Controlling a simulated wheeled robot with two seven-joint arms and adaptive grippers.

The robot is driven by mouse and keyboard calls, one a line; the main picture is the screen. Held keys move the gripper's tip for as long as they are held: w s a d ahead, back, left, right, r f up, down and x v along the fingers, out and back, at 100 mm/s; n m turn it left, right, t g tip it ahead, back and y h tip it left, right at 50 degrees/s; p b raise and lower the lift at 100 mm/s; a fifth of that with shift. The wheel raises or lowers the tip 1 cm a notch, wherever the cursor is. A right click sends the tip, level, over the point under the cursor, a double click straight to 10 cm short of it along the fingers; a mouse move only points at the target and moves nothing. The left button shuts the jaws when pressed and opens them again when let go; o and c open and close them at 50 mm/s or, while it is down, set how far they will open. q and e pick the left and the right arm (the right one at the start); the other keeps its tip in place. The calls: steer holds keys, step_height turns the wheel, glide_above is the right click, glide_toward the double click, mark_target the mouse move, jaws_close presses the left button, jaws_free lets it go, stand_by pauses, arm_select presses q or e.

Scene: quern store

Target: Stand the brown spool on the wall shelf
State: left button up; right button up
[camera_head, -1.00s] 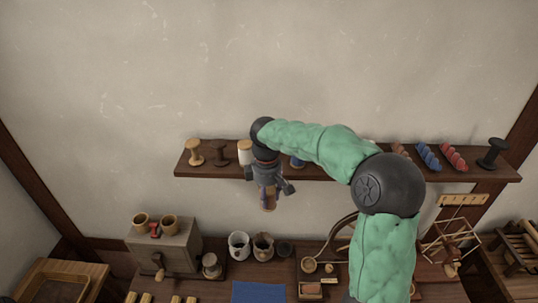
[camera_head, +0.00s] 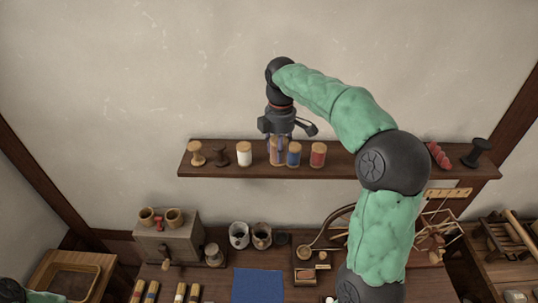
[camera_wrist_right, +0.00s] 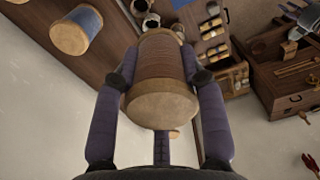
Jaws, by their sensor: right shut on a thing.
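The brown spool (camera_head: 279,155) has pale wooden ends and a brown wound middle. My right gripper (camera_head: 279,147) is shut on it from above. In the right wrist view the spool (camera_wrist_right: 160,58) sits between both fingers, its near end facing the camera. In the head view it is upright, level with the row on the wall shelf (camera_head: 350,170), between a white spool (camera_head: 244,154) and a blue spool (camera_head: 294,154). Whether its base touches the shelf is unclear. My left gripper is out of view; only part of my left arm shows at bottom left.
A red spool (camera_head: 318,154) stands right of the blue one. Two empty wooden spools stand at the shelf's left end. Red yarn (camera_head: 439,156) and a dark spool (camera_head: 476,153) are at the right end. A workbench with mugs and a blue cloth (camera_head: 257,285) lies below.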

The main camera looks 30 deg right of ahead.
steer(key=w+d+f+p, duration=0.1)
steer(key=w+f, duration=0.1)
steer(key=w, duration=0.1)
steer(key=w+d+f+p, duration=0.1)
steer(key=w+f+p, duration=0.1)
steer(key=w+f, duration=0.1)
steer(key=w+d+f+p, duration=0.1)
steer(key=w+f, duration=0.2)
steer(key=w, duration=0.2)
steer(key=shift+d, duration=0.15)
steer(key=shift+w+d+f, duration=0.1)
steer(key=shift+w+f, duration=0.1)
steer(key=shift+f, duration=0.15)
step_height(320, 180, down, 3)
steer(key=shift+w+r+p, duration=0.1)
steer(key=shift+p, duration=0.9)
steer(key=shift+f, duration=0.3)
steer(key=shift+f, duration=0.1)
steer(key=o, duration=1.2)
steer(key=shift+c, duration=0.2)
